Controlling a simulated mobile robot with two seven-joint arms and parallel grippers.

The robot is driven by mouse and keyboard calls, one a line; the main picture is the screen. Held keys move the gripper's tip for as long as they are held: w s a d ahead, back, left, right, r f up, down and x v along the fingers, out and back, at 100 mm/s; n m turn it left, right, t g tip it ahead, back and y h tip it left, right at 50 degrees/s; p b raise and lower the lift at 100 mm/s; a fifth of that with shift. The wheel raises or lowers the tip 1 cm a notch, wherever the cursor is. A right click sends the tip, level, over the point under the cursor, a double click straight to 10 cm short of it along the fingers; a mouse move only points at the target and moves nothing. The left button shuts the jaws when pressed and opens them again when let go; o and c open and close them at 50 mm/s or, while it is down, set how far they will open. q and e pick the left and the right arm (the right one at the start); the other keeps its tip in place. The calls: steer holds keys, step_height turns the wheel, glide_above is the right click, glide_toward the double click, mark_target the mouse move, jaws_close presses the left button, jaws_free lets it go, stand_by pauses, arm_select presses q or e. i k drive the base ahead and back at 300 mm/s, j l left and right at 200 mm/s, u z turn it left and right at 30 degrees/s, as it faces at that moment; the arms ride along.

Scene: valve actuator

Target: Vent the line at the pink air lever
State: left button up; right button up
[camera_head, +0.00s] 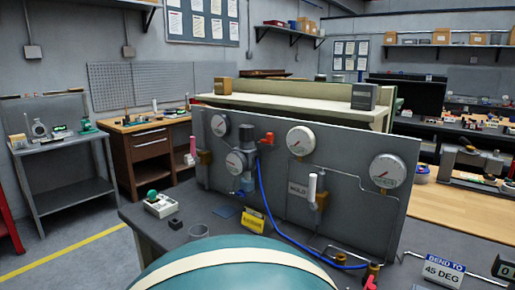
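A pink lever (191,147) stands upright by the left end of the grey gauge panel (265,185). A brass-coloured fitting (205,157) sits just right of it. A white upright lever (312,187) on a similar brass fitting is right of the panel's middle. A red valve handle (268,138) sits near the top of the panel. A blue hose (275,222) runs down from the fittings to the lower right. Neither of my grippers is in view. The pink lever is small here, so its exact mounting is hard to tell.
White-faced gauges (301,140) stand out from the panel. A box with a green knob (153,195), a small black block (175,224) and a yellow sign (252,221) are on the bench. A "45 DEG" sign (443,271) stands at lower right.

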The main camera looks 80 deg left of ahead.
mark_target(197, 160)
steer(key=u, duration=3.05)
steer(key=i+j, duration=0.25)
steer(key=j, duration=0.15)
steer(key=i+j, duration=0.3)
steer(key=i+j+z, duration=0.2)
steer(key=j+z, duration=0.2)
steer(key=j, duration=0.15)
steer(key=i+j+z, duration=0.25)
steer(key=k+j, duration=0.05)
steer(key=k, duration=0.05)
